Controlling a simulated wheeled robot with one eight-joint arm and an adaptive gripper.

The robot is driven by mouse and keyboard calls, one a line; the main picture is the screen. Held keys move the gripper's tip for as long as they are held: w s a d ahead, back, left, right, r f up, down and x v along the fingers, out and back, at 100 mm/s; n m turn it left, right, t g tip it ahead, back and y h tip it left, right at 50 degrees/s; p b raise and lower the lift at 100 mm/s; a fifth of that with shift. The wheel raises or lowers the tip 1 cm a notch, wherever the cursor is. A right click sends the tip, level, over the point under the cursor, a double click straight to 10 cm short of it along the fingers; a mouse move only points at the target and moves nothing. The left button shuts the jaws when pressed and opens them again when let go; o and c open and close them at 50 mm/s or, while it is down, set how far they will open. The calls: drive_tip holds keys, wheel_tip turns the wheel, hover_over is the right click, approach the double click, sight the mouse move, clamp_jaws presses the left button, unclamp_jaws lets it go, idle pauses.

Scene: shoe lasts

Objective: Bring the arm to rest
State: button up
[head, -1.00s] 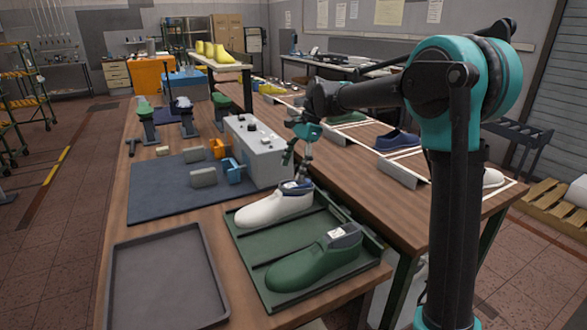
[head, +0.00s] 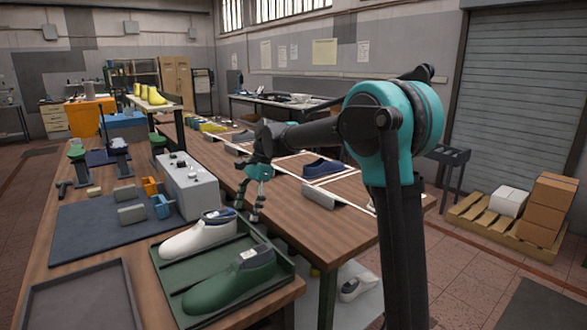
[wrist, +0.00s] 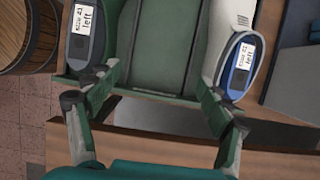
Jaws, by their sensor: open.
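My gripper (head: 248,214) is open and empty, its fingers pointing down just beyond the far edge of the green tray (head: 172,275). In the wrist view my gripper's fingers (wrist: 156,112) are spread wide with nothing between them. On the tray lie a white shoe (head: 190,242) and a green shoe (head: 230,287), side by side. Both shoes also show in the wrist view, the green shoe (wrist: 48,42) at left and the white shoe (wrist: 218,45) at right, each with a last inside bearing a label that reads "left".
A dark empty tray (head: 90,300) lies at the front left. A grey box (head: 190,185) and blue mat (head: 95,235) are behind. A blue shoe (head: 323,168) stands on the right-hand bench (head: 310,225). Cartons (head: 548,205) sit on a pallet at right.

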drive_tip(key=s+d+f+n+t+h, duration=0.1)
drive_tip(key=s+d+f+n+t, duration=0.1)
drive_tip(key=s+d+f, duration=0.4)
drive_tip(key=s+d+f+n+t+h, duration=0.1)
drive_tip(key=s+d+f+n+t, duration=0.1)
drive_tip(key=s+d+f+n, duration=0.3)
drive_tip(key=s+d+f+n+t+h, duration=0.1)
drive_tip(key=s+d+f, duration=0.7)
drive_tip(key=d, duration=1.5)
drive_tip(key=s+n+t, duration=0.1)
drive_tip(key=s+n, duration=0.1)
drive_tip(key=s, duration=0.1)
drive_tip(key=shift+s+n+t+h, duration=0.15)
drive_tip(key=shift+n+t+h, duration=0.15)
drive_tip(key=shift+t, duration=0.1)
